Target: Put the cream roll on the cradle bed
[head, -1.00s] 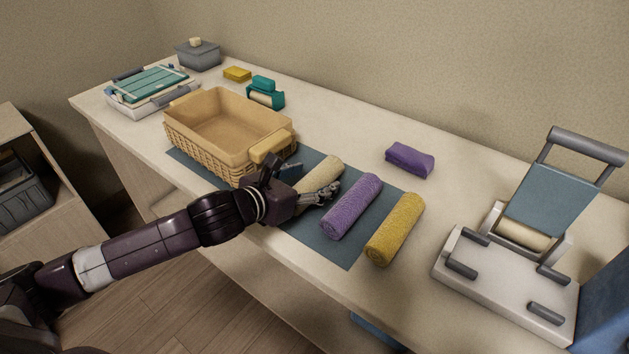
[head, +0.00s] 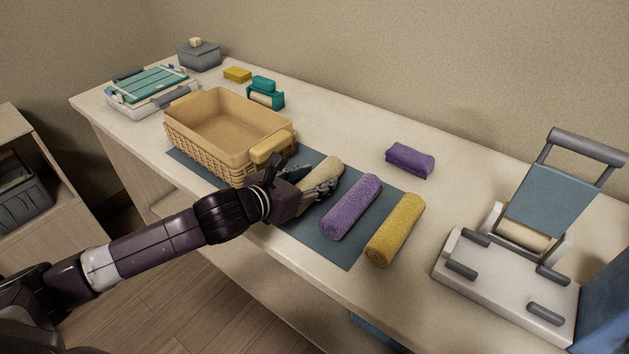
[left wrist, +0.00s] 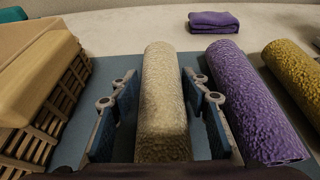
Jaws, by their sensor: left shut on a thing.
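The cream roll (head: 321,172) lies on the blue-grey mat (head: 316,246), between the wicker basket and the purple roll. My left gripper (head: 309,184) is shut on it, low at the mat. In the left wrist view the cream roll (left wrist: 163,95) runs lengthwise between the two blue-padded fingers (left wrist: 160,118). At the right of the table is a pale base with short grey bars (head: 505,290), which looks like the cradle bed. A raised blue-grey panel with a handle (head: 548,195) stands at its back, above a cream cylinder (head: 524,235). My right gripper is out of view.
The purple roll (head: 351,207) and yellow roll (head: 395,229) lie to the right of the cream roll. The wicker basket (head: 205,154) stands close on the left. A folded purple cloth (head: 409,160) lies behind. Bare table separates the yellow roll from the pale base.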

